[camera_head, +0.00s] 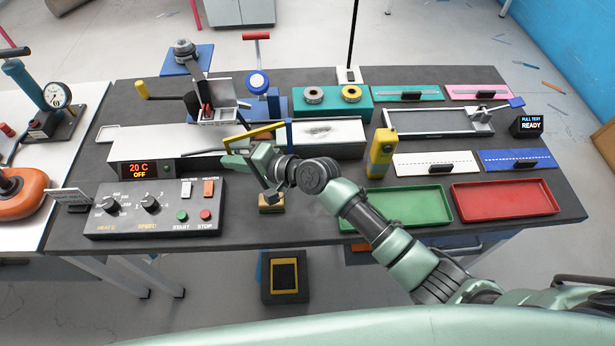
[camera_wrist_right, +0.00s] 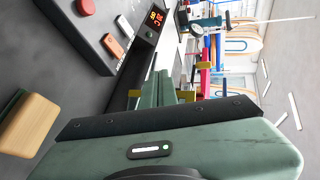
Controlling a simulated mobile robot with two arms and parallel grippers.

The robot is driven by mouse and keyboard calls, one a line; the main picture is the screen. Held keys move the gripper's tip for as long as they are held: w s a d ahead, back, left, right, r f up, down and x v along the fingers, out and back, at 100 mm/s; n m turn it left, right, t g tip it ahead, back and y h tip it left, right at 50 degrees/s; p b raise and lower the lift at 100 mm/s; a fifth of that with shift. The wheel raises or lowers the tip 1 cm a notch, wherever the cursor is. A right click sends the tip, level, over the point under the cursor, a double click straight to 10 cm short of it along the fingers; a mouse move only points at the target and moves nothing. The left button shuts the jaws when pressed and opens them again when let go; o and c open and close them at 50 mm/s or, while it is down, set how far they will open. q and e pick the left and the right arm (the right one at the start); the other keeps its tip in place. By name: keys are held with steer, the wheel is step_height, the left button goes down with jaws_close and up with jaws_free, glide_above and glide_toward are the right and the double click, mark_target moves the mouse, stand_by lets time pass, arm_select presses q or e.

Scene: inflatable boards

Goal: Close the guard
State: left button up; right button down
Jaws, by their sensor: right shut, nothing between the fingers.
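The welding machine (camera_head: 128,172) stands at the left of the dark table, with a red display reading 20 C OFF. A yellow bar (camera_head: 254,135), which looks like the guard's edge, slants upward to the right over the machine's middle; yellow parts also show behind my fingers in the right wrist view (camera_wrist_right: 205,87). My right gripper (camera_head: 230,160) is shut and empty, just below and in front of this bar in the head view. I cannot tell whether its fingertips touch the bar. My left gripper is not in view.
A control box (camera_head: 155,208) with knobs and buttons stands in front of the machine. A small wooden-topped block (camera_head: 271,202) lies below my right wrist. A green tray (camera_head: 408,206), a red tray (camera_head: 505,201) and a yellow device (camera_head: 381,152) are to the right.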

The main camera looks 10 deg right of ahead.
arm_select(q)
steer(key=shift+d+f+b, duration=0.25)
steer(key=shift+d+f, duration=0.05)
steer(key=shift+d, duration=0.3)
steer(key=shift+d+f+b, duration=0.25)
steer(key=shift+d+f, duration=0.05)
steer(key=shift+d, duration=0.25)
arm_select(e)
steer(key=w, duration=0.2)
steer(key=shift+w+a, duration=0.35)
steer(key=shift+w, duration=0.05)
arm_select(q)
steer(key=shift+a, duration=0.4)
arm_select(e)
steer(key=shift+w, duration=0.1)
